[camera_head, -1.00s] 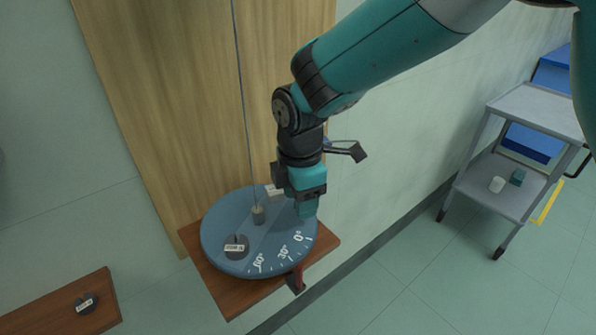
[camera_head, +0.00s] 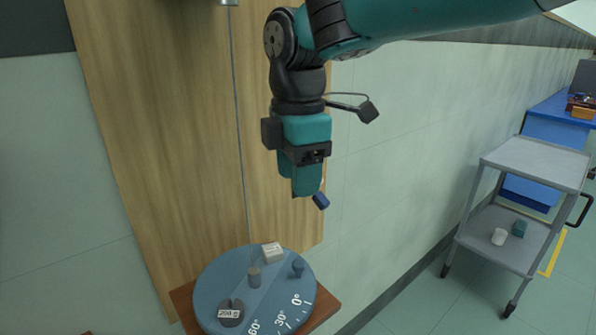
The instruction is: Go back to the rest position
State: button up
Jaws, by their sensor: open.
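My gripper (camera_head: 308,193) hangs pointing down in front of the wall, above and apart from the blue round table with angle marks (camera_head: 218,272). Its jaws are open, seen partly from the side, and I see nothing held between them. A small dark blue piece (camera_head: 321,201) shows at the fingertips, probably a fingertip itself.
A tall wooden board (camera_head: 150,130) with a thin cord (camera_head: 239,150) stands behind my arm. A blue bench (camera_head: 548,125) stands beyond.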

jog(key=shift+d, duration=0.1)
jog(key=s+d+f+m+y, duration=0.2)
jog(key=s+d+m, duration=0.4)
jog(key=s, duration=0.3)
jog(key=s+d+f+m+y, duration=0.2)
jog(key=s+d+f+m, duration=0.1)
jog(key=s+d+m, duration=0.4)
jog(key=s+m, duration=0.2)
jog(key=s, duration=0.1)
jog(key=shift+s+f, duration=0.15)
jog(key=shift+s, duration=0.1)
jog(key=shift+d, duration=0.1)
